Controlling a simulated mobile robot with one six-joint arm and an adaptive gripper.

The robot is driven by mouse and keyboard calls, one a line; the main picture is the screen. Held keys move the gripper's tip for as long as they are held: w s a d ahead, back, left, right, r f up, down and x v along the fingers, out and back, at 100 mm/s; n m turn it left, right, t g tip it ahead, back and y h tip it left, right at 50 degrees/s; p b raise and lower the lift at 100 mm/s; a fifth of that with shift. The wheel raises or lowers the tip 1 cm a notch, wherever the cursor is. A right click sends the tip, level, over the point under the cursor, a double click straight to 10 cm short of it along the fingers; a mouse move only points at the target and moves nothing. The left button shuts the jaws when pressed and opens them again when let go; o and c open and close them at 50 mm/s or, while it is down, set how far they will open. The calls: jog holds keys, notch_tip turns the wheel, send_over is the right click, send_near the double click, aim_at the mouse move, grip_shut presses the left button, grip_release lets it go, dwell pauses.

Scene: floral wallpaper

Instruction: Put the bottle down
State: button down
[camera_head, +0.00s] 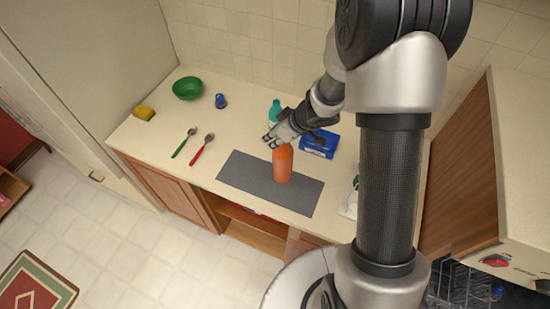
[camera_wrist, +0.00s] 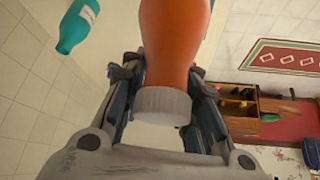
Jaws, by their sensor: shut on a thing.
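The orange bottle (camera_head: 283,165) is upright, over the dark grey mat (camera_head: 244,174) on the counter in the head view. Whether its base touches the mat is not clear. My gripper (camera_head: 278,138) is at the bottle's top end, coming from behind. In the wrist view the orange bottle (camera_wrist: 172,40) fills the space between my two fingers, with its pale grey cap (camera_wrist: 162,105) toward my palm. The fingers are shut on it near the neck. The bottle's far end is outside the wrist view.
A teal bottle (camera_head: 274,113) stands just behind my gripper, and a blue box (camera_head: 320,145) lies to the right. Green spoon (camera_head: 184,143), red spoon (camera_head: 202,150), blue item (camera_head: 220,101), green bowl (camera_head: 187,88) and yellow sponge (camera_head: 144,112) are at left. The mat's left part is clear.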

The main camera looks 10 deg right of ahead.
notch_tip(320, 180, down, 7)
jog(key=b, duration=0.3)
jog(key=shift+w+f+b, duration=0.1)
jog(key=shift+f+b, duration=0.1)
jog(key=shift+b, duration=0.1)
jog(key=shift+f, duration=0.15)
jog(key=c, duration=1.2)
grip_release()
jog(key=shift+c, duration=0.2)
